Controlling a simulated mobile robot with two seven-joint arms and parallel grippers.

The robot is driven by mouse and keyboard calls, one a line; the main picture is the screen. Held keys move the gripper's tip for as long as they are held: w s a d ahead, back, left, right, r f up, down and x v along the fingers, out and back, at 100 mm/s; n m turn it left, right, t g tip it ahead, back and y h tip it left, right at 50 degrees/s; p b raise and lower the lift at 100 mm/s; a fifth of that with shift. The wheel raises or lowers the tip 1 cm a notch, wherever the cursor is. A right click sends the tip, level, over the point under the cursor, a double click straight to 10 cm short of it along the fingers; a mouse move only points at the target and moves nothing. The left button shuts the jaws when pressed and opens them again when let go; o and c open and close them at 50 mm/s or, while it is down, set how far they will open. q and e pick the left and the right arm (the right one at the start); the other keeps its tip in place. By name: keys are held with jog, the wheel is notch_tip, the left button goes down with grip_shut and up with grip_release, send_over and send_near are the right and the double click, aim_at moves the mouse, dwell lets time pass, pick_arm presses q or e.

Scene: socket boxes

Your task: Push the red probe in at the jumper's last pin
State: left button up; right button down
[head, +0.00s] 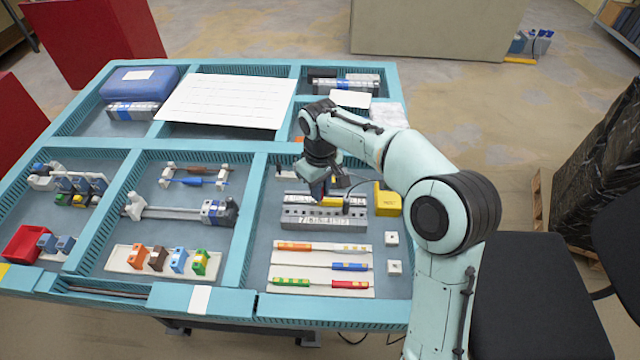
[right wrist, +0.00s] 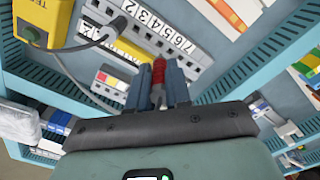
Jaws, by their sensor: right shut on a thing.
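My right gripper (right wrist: 160,88) is shut on the red probe (right wrist: 158,72), which stands up between its fingers in the right wrist view. In the head view the right gripper (head: 318,190) is over the far side of the grey numbered terminal block (head: 322,224) and hides the probe. The block also shows in the right wrist view (right wrist: 180,35). A yellow strip, apparently the jumper (head: 331,202), lies along it; it also shows in the right wrist view (right wrist: 132,52), close by the probe. Whether the probe's tip touches a pin cannot be told. My left gripper is not in view.
A yellow tester (head: 388,200) stands right of the block; its grey cable (right wrist: 75,47) runs to a dark plug at the block. A white board with coloured screwdriver-like tools (head: 320,267) lies in front. Teal dividers (head: 245,215) separate the tray's compartments.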

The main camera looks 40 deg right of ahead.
notch_tip(320, 180, down, 4)
jog(key=shift+r+b, duration=0.25)
jog(key=shift+b, duration=0.9)
jog(key=shift+r, duration=0.25)
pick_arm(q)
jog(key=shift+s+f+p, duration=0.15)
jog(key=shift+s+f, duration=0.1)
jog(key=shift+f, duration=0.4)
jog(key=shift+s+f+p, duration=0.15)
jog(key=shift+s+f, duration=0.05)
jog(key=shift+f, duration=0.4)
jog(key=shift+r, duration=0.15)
pick_arm(e)
jog(key=shift+w+d, duration=0.1)
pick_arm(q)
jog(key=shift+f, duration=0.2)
pick_arm(e)
jog(key=shift+f, duration=0.35)
pick_arm(q)
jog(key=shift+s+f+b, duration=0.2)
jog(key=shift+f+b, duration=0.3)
jog(key=shift+b, duration=0.05)
pick_arm(e)
jog(key=shift+f, duration=0.95)
jog(key=c, duration=0.6)
grip_release()
